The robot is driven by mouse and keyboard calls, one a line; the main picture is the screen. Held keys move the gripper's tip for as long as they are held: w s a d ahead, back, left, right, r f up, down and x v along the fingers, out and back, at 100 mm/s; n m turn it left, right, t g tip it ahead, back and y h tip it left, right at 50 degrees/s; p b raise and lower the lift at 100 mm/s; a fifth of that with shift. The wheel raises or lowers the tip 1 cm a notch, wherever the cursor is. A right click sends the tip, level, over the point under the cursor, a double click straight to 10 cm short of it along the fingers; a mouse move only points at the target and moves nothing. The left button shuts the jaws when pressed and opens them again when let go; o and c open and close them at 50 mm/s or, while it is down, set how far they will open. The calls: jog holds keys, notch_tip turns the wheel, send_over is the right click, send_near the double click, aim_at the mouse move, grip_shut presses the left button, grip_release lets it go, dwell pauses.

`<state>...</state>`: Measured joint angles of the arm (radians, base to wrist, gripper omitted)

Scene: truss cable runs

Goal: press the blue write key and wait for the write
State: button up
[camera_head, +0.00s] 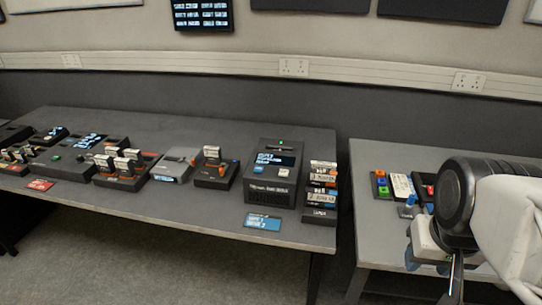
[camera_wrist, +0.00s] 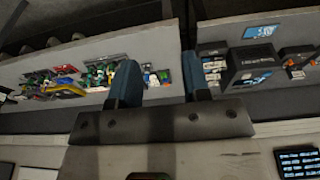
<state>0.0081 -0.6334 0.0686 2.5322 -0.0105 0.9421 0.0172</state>
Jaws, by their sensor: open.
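A dark box-shaped unit (camera_head: 270,188) stands near the right end of the long table, with a lit screen (camera_head: 278,159) and a small green light on top. A small blue patch (camera_head: 258,169), perhaps the write key, lies left of a white square below the screen. The unit also shows in the wrist view (camera_wrist: 250,68), turned around, where the key is too small to tell. My gripper (camera_head: 411,232) is over the right-hand table, well to the right of the unit. Its two blue fingers are apart with nothing between them in the wrist view (camera_wrist: 160,78).
A stack of labelled cartridges (camera_head: 321,190) stands right beside the unit. A blue card (camera_head: 262,222) lies at the table's front edge. Several devices line the table to the left. A gap separates the tables; coloured blocks (camera_head: 381,186) sit on the right one.

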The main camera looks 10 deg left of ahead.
grip_shut()
dwell(1.6)
